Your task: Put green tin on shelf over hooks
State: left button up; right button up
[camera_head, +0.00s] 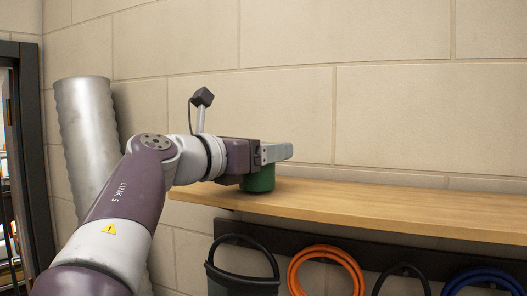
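The green tin (260,181) is at the left end of the wooden shelf (390,207), its lower part showing below my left gripper (277,153). The gripper's wrist and fingers cover the tin's upper part. The fingers point right along the shelf, and I cannot see whether they are closed around the tin. The tin's base appears at the level of the shelf top; whether it touches the board is hard to tell. The hook rail (375,257) runs on the wall under the shelf. My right gripper is not in view.
A dark bag or bucket (240,281), an orange coil (326,252), a black loop (402,268) and a blue coil (484,276) hang under the shelf. A grey metal duct (85,130) stands at the left by a dark frame (35,160). The shelf's right part is clear.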

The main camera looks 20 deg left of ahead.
pick_arm(q)
jog(key=shift+s+d+f, duration=0.1)
jog(key=shift+d+f, duration=0.05)
jog(key=shift+d, duration=0.05)
jog(key=shift+w+a+f, duration=0.1)
jog(key=shift+w+f, duration=0.1)
jog(key=o, duration=1.3)
jog(key=shift+a, duration=0.15)
jog(key=shift+s+d+r, duration=0.15)
jog(key=shift+d+r, duration=0.05)
jog(key=shift+s+a+f+b, duration=0.1)
jog(key=shift+s+f+b, duration=0.05)
jog(key=shift+b, duration=0.15)
jog(key=b+v, duration=0.2)
jog(key=v, duration=0.1)
jog(key=b+v, duration=0.1)
jog(key=v, duration=0.1)
jog(key=shift+a+f+b, duration=0.25)
jog(key=shift+f+b, duration=0.05)
jog(key=b+v, duration=0.2)
jog(key=v, duration=0.4)
jog(key=shift+s+r, duration=0.2)
jog(key=shift+r, duration=0.2)
